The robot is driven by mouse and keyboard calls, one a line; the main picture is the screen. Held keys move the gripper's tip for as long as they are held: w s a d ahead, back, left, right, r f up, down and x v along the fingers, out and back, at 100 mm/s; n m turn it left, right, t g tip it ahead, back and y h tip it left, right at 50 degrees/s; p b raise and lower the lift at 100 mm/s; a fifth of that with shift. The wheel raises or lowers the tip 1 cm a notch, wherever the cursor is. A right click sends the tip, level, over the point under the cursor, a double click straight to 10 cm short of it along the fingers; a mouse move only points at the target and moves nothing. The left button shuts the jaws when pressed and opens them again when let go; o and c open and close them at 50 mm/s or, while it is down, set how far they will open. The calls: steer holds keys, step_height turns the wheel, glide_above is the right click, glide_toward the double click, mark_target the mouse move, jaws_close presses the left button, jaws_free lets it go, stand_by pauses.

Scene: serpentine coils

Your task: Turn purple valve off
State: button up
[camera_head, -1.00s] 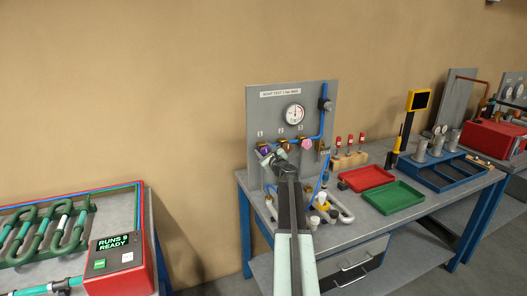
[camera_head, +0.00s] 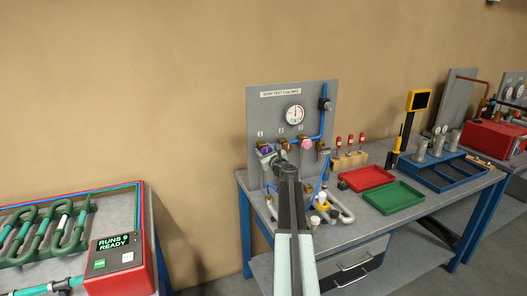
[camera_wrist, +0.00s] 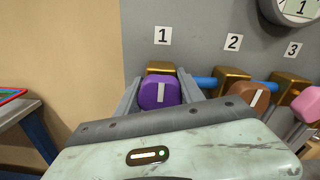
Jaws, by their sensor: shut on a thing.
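The purple valve (camera_wrist: 160,94) is in the middle of the wrist view, under the label 1, with a white line on its knob pointing up and down. It sits on a brass body. In the head view the purple knob (camera_head: 266,149) is at the left of the grey panel (camera_head: 262,112). My gripper (camera_wrist: 161,92) is shut on the purple knob, one finger on each side of it. The gripper (camera_head: 268,155) partly covers the valve in the head view.
A brown valve (camera_wrist: 248,98) and a pink valve (camera_wrist: 307,104) stand close by on the right, joined by blue pipe. A gauge (camera_head: 295,114) is above them. Red (camera_head: 367,178) and green (camera_head: 393,197) trays lie on the bench. Bare wall is to the left.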

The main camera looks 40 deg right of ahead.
steer(key=o, duration=1.4)
steer(key=shift+c, duration=0.2)
steer(key=v, duration=0.7)
steer(key=shift+s+a, duration=0.15)
steer(key=shift+s, duration=0.2)
steer(key=shift+f, duration=0.1)
